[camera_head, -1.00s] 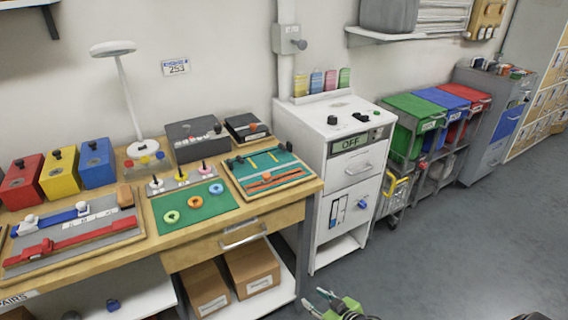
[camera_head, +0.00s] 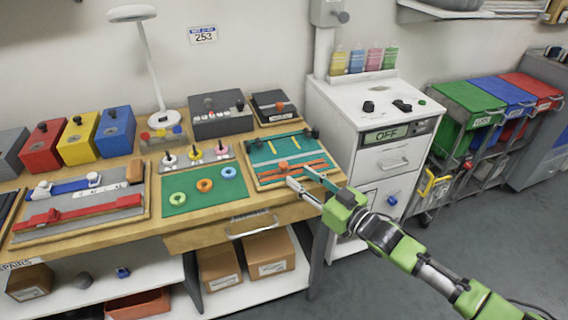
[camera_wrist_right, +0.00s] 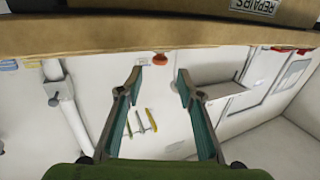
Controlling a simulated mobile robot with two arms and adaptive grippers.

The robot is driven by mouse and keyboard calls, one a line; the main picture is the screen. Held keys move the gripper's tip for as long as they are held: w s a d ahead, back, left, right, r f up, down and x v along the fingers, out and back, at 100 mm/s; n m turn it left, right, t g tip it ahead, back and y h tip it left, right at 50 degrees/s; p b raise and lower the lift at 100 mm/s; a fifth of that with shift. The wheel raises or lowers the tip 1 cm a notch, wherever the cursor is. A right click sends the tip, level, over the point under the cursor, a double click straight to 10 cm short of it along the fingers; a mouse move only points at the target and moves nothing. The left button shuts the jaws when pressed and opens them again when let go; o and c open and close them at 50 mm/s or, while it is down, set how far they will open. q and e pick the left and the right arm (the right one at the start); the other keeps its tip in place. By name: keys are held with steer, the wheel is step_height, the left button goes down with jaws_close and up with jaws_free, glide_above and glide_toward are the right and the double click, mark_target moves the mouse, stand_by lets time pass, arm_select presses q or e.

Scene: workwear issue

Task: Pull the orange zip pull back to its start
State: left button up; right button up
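A teal board (camera_head: 262,152) in a wooden frame lies at the right end of the workbench. An orange zip strip (camera_head: 308,170) runs across its front part, with a small orange pull (camera_head: 283,165) standing near its middle. My right gripper (camera_head: 298,178) is open and empty at the board's front edge, its fingertips just in front of the orange strip and apart from the pull. In the right wrist view its two fingers (camera_wrist_right: 159,78) are spread. A small orange-red thing (camera_wrist_right: 160,58) shows between them by the bench edge; I cannot tell whether it is the pull. My left gripper is out of view.
Left of the board lie a green mat (camera_head: 206,197) with coloured rings and a tray with red and blue sliders (camera_head: 80,212). A white cabinet (camera_head: 345,105) stands close on the right.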

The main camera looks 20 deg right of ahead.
mark_target(286, 167)
steer(key=x, duration=0.8)
